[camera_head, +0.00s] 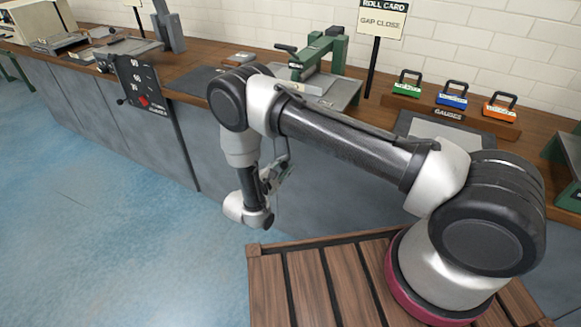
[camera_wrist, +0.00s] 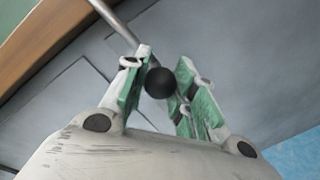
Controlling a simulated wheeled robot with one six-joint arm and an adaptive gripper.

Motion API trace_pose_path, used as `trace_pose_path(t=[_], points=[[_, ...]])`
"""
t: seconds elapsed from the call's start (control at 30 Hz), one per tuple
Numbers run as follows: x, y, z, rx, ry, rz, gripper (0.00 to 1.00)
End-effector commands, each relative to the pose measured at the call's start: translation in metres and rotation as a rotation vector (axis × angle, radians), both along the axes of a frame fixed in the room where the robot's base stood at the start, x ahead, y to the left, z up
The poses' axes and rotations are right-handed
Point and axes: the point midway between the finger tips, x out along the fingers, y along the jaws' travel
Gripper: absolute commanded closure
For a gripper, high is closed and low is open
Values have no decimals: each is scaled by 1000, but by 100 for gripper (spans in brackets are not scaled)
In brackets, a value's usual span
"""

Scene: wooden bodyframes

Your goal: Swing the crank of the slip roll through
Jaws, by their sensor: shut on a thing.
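In the wrist view my gripper (camera_wrist: 164,76) has its green-padded fingers on either side of a black ball knob (camera_wrist: 159,83). A thin metal rod (camera_wrist: 114,22) runs from the knob toward the top left; it looks like the crank arm. In the head view my gripper (camera_head: 275,176) is low in front of the bench face, partly hidden by my wrist. The crank and knob cannot be made out there. A green machine (camera_head: 322,50) beside the roll card sign, apparently the slip roll, stands on the bench behind my arm, its lower front partly covered.
The roll card sign (camera_head: 381,22) reads "GAP CLOSE". A gauge rack (camera_head: 452,113) with green, blue and orange blocks stands to the right. A black dial board (camera_head: 140,82) hangs at the bench's front edge on the left. The blue floor (camera_head: 90,220) is clear.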

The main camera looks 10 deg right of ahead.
Motion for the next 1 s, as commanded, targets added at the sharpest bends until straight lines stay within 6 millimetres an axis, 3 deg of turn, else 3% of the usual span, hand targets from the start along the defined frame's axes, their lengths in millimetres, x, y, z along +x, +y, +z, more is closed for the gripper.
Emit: trace_pose_path(t=[0.47, 1.0], points=[[26, 38, -4, 193, -135, 3, 100], [55, 79, 8, 413, -294, 4, 100]])
